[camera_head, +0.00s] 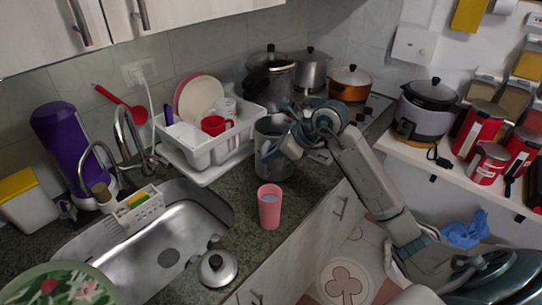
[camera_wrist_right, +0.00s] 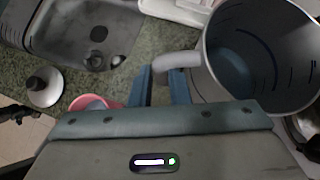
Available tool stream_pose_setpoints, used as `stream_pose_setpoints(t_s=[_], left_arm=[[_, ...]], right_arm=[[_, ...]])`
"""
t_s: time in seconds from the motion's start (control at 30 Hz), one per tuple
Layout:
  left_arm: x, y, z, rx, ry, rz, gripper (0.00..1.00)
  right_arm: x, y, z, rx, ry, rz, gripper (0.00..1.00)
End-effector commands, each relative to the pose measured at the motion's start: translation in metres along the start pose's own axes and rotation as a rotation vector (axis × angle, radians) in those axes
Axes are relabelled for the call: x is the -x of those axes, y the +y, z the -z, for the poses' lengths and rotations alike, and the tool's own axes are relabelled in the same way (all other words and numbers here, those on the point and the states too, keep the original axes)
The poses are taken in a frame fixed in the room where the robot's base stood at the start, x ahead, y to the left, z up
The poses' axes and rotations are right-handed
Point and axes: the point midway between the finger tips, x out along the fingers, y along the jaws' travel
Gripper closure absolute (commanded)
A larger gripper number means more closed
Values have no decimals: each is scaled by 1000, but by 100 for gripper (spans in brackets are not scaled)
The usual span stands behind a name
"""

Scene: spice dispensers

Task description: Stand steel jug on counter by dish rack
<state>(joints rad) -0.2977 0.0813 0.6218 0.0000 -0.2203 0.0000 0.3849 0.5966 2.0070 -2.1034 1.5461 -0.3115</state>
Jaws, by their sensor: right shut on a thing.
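The steel jug (camera_head: 272,172) is upright at the right side of the white dish rack (camera_head: 205,150), close to the counter. I cannot tell for sure whether its base touches the counter. In the right wrist view the open jug (camera_wrist_right: 265,60) fills the upper right, with its inside visible. My right gripper (camera_head: 270,148) is shut on the jug's handle, which lies between the blue fingers (camera_wrist_right: 164,85) in the wrist view. The far side of the jug is partly hidden by my arm in the head view. My left gripper is not in view.
A pink cup (camera_head: 269,208) stands on the counter in front of the jug. A metal lid (camera_head: 217,268) lies near the sink (camera_head: 165,240). Pots (camera_head: 270,75) stand behind the jug. The rack holds plates and a red cup (camera_head: 214,125). Some counter (camera_head: 235,190) is clear left of the pink cup.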

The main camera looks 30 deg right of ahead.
Motion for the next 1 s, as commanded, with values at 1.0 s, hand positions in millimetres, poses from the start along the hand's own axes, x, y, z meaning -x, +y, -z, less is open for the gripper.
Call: stream_pose_setpoints(t_s=[1.0], left_arm=[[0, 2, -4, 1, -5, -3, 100]], right_arm=[[0, -1, 12, 4, -1, 4, 63]])
